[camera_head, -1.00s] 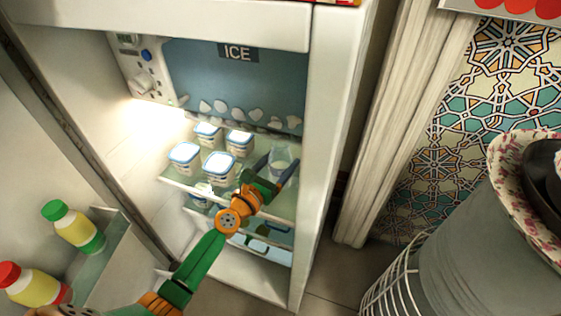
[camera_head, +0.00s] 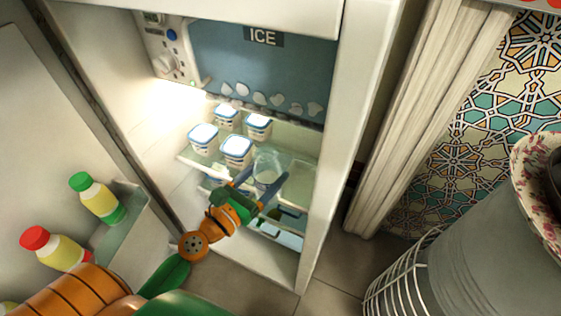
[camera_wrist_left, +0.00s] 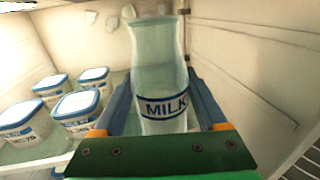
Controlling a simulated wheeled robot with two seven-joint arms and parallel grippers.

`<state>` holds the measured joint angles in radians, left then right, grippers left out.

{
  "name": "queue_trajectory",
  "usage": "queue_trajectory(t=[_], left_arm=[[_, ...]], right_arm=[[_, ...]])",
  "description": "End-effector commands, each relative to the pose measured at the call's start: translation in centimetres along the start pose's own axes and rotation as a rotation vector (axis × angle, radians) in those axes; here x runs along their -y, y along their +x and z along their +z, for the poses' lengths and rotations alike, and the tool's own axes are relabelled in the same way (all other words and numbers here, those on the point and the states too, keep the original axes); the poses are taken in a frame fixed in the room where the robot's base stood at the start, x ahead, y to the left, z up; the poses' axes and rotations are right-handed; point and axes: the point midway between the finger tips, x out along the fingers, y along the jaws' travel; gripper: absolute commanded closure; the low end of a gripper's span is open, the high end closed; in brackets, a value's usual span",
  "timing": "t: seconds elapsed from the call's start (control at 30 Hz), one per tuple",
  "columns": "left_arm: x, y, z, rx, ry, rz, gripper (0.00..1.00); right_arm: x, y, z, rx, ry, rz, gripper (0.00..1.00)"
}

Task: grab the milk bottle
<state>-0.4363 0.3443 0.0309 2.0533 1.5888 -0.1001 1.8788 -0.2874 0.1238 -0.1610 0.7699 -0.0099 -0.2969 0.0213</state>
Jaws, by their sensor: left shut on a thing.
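The milk bottle (camera_wrist_left: 160,75) is clear glass with a blue and white MILK label, and it stands upright between my fingers in the left wrist view. In the head view the bottle (camera_head: 268,170) is at the right side of the open fridge, by the upper glass shelf. My left gripper (camera_head: 257,190) is shut on it, with a blue finger on each side. In the left wrist view my left gripper (camera_wrist_left: 165,115) holds its lower part. The bottle's base is hidden behind the gripper's green palm. My right gripper is not in view.
Several white tubs with blue labels (camera_head: 237,150) stand on the shelf left of the bottle. The fridge's right wall (camera_head: 345,130) is close by. The open door holds bottles with a green cap (camera_head: 97,197) and a red cap (camera_head: 55,248).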

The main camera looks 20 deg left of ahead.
Motion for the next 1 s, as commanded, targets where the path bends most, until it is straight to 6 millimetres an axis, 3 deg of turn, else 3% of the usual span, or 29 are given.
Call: queue_trajectory(t=[0.2, 0.4, 1.0], left_arm=[[0.0, -3.0, -0.3, 0.0, 0.0, 0.0, 1.0], [0.0, -4.7, -0.3, 0.001, -0.002, 0.002, 1.0], [0.0, -5.8, 0.1, 0.002, 0.0, 0.001, 1.0]], right_arm=[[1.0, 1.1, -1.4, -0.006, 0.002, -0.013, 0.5], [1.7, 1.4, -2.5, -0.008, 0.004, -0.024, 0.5], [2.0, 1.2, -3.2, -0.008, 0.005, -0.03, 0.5]])
